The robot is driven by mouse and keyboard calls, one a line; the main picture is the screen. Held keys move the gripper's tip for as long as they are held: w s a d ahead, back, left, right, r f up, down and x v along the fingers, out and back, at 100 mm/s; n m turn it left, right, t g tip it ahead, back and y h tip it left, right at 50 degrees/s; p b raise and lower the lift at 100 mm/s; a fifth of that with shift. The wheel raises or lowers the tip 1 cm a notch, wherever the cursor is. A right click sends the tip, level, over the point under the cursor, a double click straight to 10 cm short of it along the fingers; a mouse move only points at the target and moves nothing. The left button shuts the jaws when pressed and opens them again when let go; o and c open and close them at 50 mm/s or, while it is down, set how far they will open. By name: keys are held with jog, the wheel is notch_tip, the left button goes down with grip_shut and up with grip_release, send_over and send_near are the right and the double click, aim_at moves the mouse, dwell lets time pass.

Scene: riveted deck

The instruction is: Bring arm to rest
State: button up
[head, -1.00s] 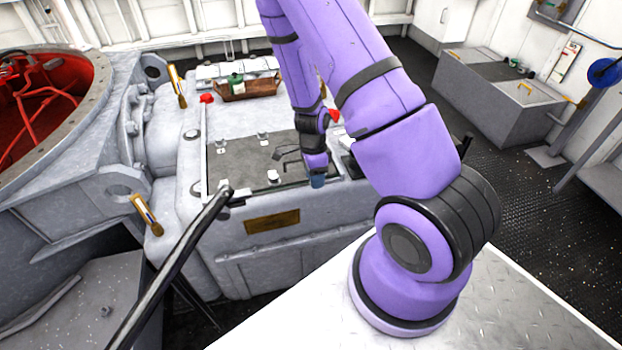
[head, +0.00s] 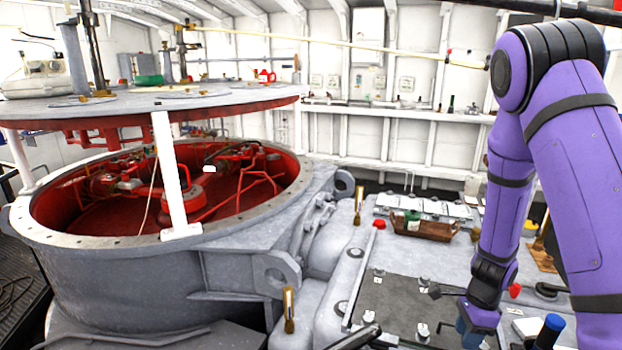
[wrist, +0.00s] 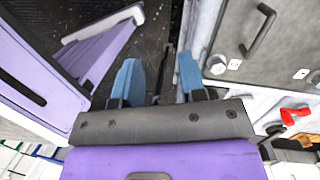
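My purple arm (head: 585,170) is bent, with an upper link rising at the right of the head view and the forearm hanging down. My gripper (head: 473,336) points down at the lower right, over or beside the front right part of the grey machine housing (head: 325,290); its exact height cannot be told. In the wrist view my gripper (wrist: 158,77) has its two blue fingers apart with nothing held between them. Dark floor shows beyond the fingers.
A dark plate (head: 400,305) lies on the housing near my gripper. A brown tray (head: 425,230) with a green item sits behind. A blue-capped cylinder (head: 549,331) stands to the right. A large round red-lined opening (head: 90,205) fills the left. The wrist view shows a black handle (wrist: 258,32).

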jog(key=s+a+r+n+t, duration=0.1)
jog(key=a+r+n, duration=0.15)
jog(key=r, duration=0.55)
jog(key=s+a+r+n+t+y, duration=0.15)
jog(key=r+n, duration=0.25)
jog(key=r, duration=0.4)
jog(key=a+r+n, duration=0.2)
jog(key=r+n, duration=0.1)
jog(key=r, duration=0.4)
jog(key=s+a+r+n+t+h, duration=0.1)
jog(key=s+r+n+t+h, duration=0.2)
jog(key=s+r+n, duration=0.7)
jog(key=s+r+t, duration=0.1)
jog(key=s+r, duration=0.5)
jog(key=shift+s+a, duration=0.15)
jog(key=shift+s, duration=0.25)
jog(key=shift+n, duration=0.25)
